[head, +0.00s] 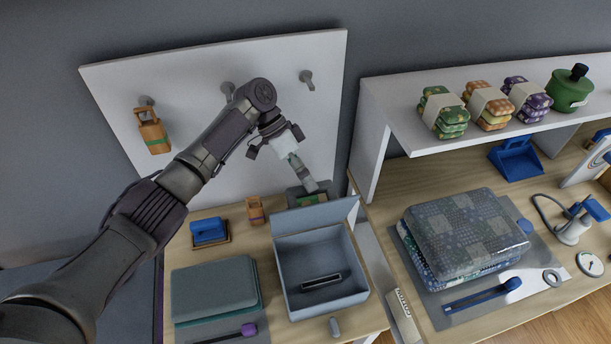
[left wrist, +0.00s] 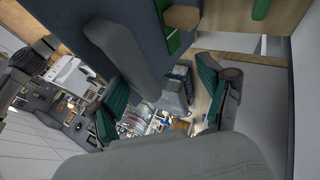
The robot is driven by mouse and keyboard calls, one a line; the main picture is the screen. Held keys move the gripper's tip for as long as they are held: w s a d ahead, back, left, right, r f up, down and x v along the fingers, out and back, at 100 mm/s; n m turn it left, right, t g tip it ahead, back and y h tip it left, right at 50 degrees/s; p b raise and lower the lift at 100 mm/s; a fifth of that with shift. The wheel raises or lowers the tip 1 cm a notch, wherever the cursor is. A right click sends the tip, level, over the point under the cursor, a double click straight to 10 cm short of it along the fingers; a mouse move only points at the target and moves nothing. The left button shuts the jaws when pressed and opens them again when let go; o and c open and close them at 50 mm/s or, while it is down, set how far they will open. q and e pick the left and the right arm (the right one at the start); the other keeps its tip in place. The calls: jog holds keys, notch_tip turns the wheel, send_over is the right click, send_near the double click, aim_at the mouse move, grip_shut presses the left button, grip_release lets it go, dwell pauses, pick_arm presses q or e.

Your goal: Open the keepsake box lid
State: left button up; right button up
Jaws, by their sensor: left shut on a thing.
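The keepsake box (head: 363,277) is grey-blue and stands on the wooden top at the middle bottom of the head view. Its lid (head: 315,220) is raised along the back edge, so the inside shows, with a dark oblong thing (head: 322,280) on its floor. My left gripper (head: 311,195) is just behind the lid's top edge. In the left wrist view its green-padded fingers (left wrist: 160,100) close around a grey piece, which looks like part of the lid; the exact contact is hidden. My right gripper is not in view.
A blue-handled brush (head: 209,231) and a small wooden block (head: 255,210) sit left of the box. A teal folder-like case (head: 215,287) lies in front of them. A pegboard panel (head: 190,90) rises behind. A folded quilt (head: 468,230) lies on the right.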

pick_arm(q)
jog(key=shift+s+a+f, duration=0.1)
jog(key=shift+a+f, duration=0.15)
jog(key=shift+f, duration=0.15)
notch_tip(320, 180, up, 11)
jog(key=shift+d, duration=0.25)
jog(key=shift+f, duration=0.1)
jog(key=shift+c, duration=0.2)
